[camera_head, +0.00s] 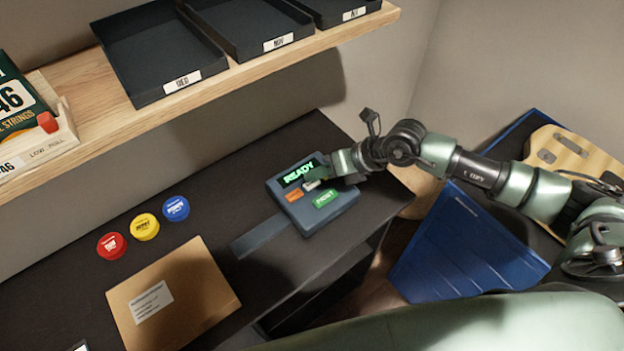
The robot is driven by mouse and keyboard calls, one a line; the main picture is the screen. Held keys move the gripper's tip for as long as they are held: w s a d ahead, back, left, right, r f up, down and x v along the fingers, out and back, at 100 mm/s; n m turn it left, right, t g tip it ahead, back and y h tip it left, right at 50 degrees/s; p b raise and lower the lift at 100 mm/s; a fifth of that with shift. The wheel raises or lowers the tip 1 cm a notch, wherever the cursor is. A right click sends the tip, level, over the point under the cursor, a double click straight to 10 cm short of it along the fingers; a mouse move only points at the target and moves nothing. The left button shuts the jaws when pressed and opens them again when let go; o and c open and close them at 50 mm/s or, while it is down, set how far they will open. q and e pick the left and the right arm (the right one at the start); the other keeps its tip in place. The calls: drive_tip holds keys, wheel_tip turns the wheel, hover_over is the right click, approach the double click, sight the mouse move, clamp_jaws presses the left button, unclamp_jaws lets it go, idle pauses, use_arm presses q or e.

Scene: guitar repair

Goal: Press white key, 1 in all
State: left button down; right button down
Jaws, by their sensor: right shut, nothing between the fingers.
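A blue-grey keypad device (341,207) sits on the dark bench top in the head view. Its display (299,174) shows "READY" in green. It has an orange key (293,195), a green key (326,198) and a small white key (311,185) between them. My right gripper (317,178) is shut and empty, its tip right at the white key and partly covering it. I cannot tell whether the tip touches the key. My left gripper is not in view.
Red (111,246), yellow (144,227) and blue (176,208) round tins stand on the bench, behind a cardboard box (210,283). A wooden shelf (247,76) with black trays (150,50) overhangs the back. A blue case (470,248) lies at the right.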

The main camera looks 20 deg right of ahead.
sight(316, 184)
drive_tip(key=shift+r, duration=0.1)
wheel_tip(316, 184, up, 5)
drive_tip(key=p, duration=0.3)
drive_tip(key=shift+p, duration=0.4)
idle(0.7)
